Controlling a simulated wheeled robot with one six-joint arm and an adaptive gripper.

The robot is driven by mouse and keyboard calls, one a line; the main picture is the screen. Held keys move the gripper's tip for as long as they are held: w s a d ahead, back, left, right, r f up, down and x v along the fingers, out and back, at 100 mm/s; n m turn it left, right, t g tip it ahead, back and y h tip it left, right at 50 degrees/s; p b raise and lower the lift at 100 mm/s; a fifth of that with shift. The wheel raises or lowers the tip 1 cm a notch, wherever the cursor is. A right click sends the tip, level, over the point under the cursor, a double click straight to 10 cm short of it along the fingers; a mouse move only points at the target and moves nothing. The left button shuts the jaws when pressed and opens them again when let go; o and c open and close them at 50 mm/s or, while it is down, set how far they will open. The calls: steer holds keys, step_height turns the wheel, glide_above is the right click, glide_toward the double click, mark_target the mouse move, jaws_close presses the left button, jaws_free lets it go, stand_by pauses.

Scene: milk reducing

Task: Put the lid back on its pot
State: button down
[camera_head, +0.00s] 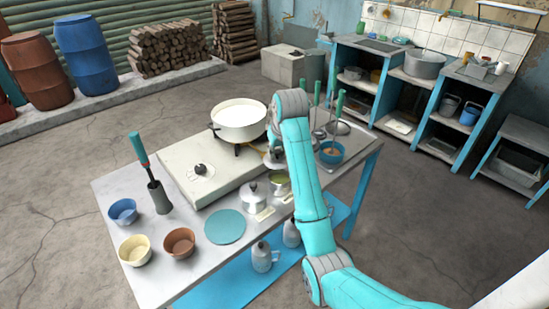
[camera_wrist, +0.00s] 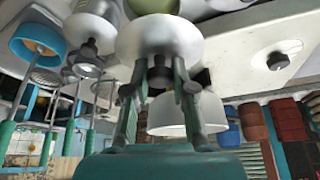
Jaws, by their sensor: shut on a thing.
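My gripper (camera_wrist: 158,78) is closed around the dark knob of a round pale lid (camera_wrist: 158,36), seen in the wrist view. In the head view my arm hides most of the gripper, and a small part of the lid (camera_head: 272,161) shows beside the arm. The lid is held above the table, near a small open pot with green contents (camera_head: 280,180). A second small metal pot (camera_head: 253,193) with a knobbed lid on it stands to its left. The large pot of white milk (camera_head: 239,118) is open on the stove (camera_head: 207,160).
The table (camera_head: 120,255) also holds blue, cream and brown bowls (camera_head: 123,211), a utensil holder (camera_head: 158,196) and a round teal mat (camera_head: 225,227). Upright ladles and a blue bowl (camera_head: 331,152) stand right of my arm. Shelves line the far right wall.

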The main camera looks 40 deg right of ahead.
mark_target(280, 165)
steer(key=shift+d+f, duration=0.1)
steer(key=shift+d, duration=0.4)
steer(key=shift+f, duration=3.2)
steer(key=shift+f, duration=0.6)
steer(key=c, duration=0.9)
jaws_free()
steer(key=v, duration=0.7)
steer(key=shift+r, duration=0.15)
